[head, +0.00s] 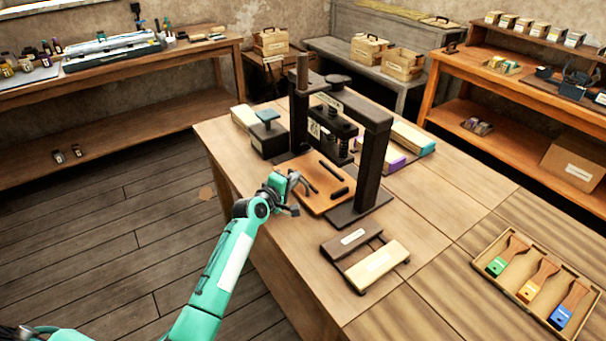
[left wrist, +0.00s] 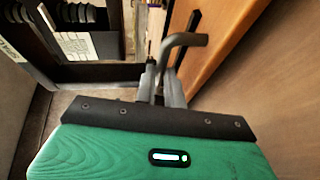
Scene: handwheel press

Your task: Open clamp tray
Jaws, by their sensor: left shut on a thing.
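The clamp tray (head: 313,199) is an orange-brown board at the base of the dark press (head: 374,150). It sticks out at the near left of the press frame, with dark bars on top. My left gripper (head: 295,187) is at the tray's left edge, shut on a bent grey handle. In the left wrist view the gripper fingers (left wrist: 171,92) are around the stem of this handle (left wrist: 184,41), beside the tray's wooden side (left wrist: 232,40). The fingertips are partly hidden by the handle. My right gripper is in neither view.
A tray of brushes (head: 499,290) is at the right. The tabletop (head: 282,246) left of the rack is clear.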

